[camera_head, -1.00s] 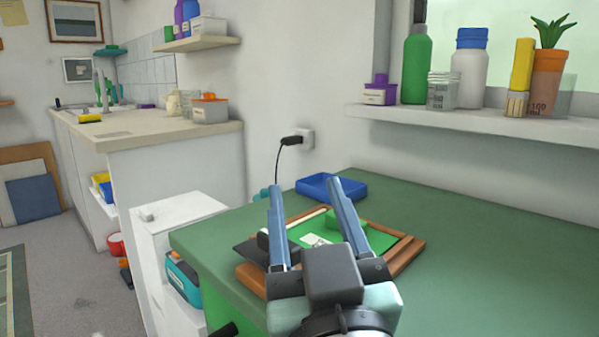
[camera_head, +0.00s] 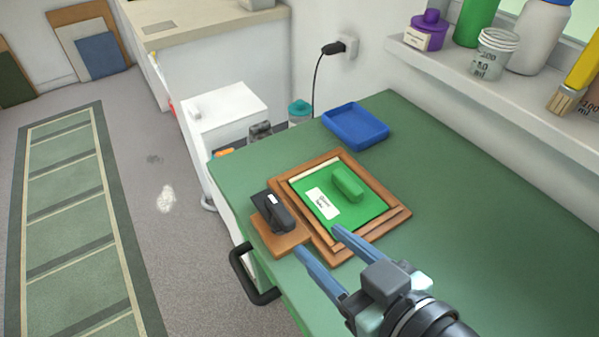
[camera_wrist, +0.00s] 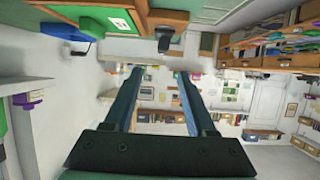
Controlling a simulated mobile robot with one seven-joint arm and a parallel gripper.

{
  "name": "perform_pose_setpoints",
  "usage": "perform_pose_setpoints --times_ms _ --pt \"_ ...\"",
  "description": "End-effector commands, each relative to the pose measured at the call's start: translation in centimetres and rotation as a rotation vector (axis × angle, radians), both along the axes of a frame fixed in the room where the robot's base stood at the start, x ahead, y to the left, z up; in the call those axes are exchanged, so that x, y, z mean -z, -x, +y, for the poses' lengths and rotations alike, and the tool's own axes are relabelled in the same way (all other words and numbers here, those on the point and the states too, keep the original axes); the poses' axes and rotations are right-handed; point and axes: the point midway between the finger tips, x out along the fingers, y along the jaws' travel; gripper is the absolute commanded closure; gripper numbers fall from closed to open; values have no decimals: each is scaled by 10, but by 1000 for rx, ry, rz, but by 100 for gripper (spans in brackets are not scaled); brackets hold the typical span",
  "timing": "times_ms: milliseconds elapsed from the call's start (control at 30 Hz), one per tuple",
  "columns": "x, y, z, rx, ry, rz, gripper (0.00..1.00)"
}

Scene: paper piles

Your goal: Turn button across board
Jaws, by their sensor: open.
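A wooden frame (camera_head: 400,216) lies on the green table and holds a green board (camera_head: 366,206) with a white label and a raised green grip (camera_head: 347,184). A black turn button (camera_head: 277,214) with a pale mark sits on a brown block at the frame's left side. In the head view it appears beside the board; whether it overlaps the board's edge I cannot tell. In the wrist view a dark piece, likely the button (camera_wrist: 165,38), shows near the top. My gripper (camera_head: 318,238) is open and empty, in front of the frame and apart from the button.
A blue tray (camera_head: 356,126) stands behind the frame. A shelf (camera_head: 500,88) with bottles runs along the wall at right. A black handle (camera_head: 250,276) sticks out at the table's left edge. The table's right side (camera_head: 470,215) is clear.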

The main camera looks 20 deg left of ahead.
Motion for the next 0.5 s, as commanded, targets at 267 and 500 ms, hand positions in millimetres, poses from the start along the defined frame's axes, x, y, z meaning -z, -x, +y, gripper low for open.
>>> perform_pose_setpoints --times_ms 267,500 --pt "10 -6 17 -24 -1 8 44" --pt "29 -35 54 -26 -1 7 44"
